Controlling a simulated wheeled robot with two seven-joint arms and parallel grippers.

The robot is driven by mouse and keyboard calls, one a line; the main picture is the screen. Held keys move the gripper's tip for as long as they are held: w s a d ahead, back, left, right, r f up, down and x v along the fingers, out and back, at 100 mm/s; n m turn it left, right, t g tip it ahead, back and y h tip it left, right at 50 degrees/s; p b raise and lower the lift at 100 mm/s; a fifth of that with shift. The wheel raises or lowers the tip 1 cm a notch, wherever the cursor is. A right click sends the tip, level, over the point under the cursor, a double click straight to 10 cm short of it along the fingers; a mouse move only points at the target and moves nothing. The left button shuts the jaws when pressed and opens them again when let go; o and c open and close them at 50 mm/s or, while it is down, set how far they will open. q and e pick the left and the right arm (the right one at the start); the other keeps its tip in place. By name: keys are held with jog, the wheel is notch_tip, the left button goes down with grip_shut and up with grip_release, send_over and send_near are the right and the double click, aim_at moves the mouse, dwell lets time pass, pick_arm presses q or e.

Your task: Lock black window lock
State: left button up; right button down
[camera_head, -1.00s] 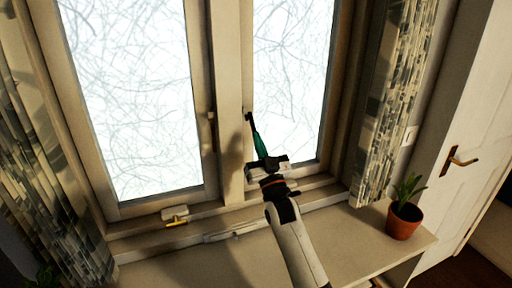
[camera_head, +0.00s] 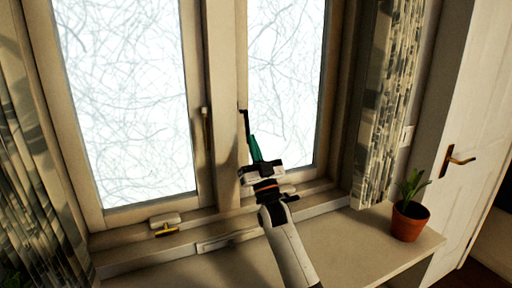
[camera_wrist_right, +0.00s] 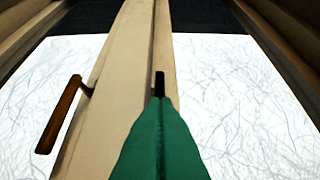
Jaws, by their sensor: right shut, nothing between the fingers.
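The black window lock (camera_head: 245,122) is a thin dark handle on the frame at the left edge of the right-hand window, hanging roughly downward. My right gripper (camera_head: 251,138) has green fingers that are shut and empty. Its fingertips are close to the lower end of the lock; I cannot tell if they touch. In the right wrist view the green fingers (camera_wrist_right: 160,105) point at the dark end of the lock (camera_wrist_right: 159,83), and the fingers hide the rest of it. My left gripper is not in view.
A brown handle (camera_wrist_right: 60,115) stands out from the left window's frame in the right wrist view. A yellow-tipped latch (camera_head: 165,223) sits at the lower left. Curtains (camera_head: 385,120) hang at both sides. A potted plant (camera_head: 408,218) stands on the sill at the right.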

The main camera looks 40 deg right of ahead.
jog(key=w+b+v, duration=0.1)
jog(key=b+v, duration=0.2)
jog(key=v, duration=0.9)
jog(key=shift+f, duration=0.35)
jog(key=shift+d+r, duration=0.1)
